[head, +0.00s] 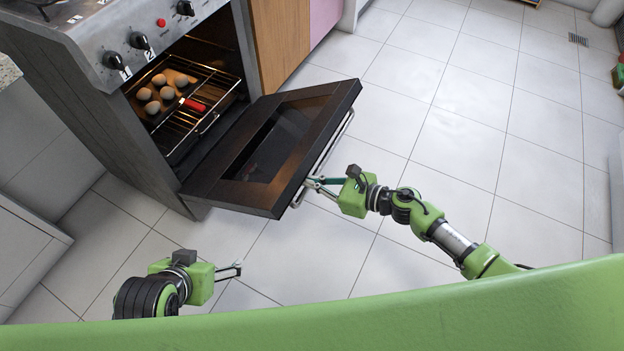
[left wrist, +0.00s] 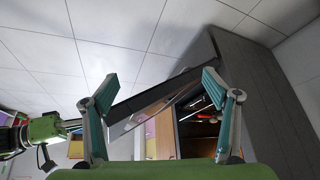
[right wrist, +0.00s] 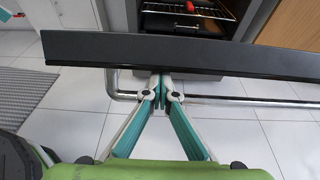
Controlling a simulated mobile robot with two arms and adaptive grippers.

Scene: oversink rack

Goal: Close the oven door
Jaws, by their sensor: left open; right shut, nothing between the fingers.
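The oven door (head: 268,146) is a dark panel with a glass window, hinged low on the oven (head: 75,95) and standing open in the head view. Its metal handle (head: 325,155) runs along the outer side. My right gripper (head: 310,184) is shut and empty at the handle. In the right wrist view its fingertips (right wrist: 161,90) overlap the handle bar (right wrist: 260,102) just below the door's edge (right wrist: 180,50); contact is unclear. My left gripper (head: 236,270) is open and empty, apart from the door at the lower left. The door also shows between its fingers in the left wrist view (left wrist: 150,97).
A wooden cabinet front (head: 280,40) adjoins the oven. The tiled floor (head: 450,130) is clear to the right.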

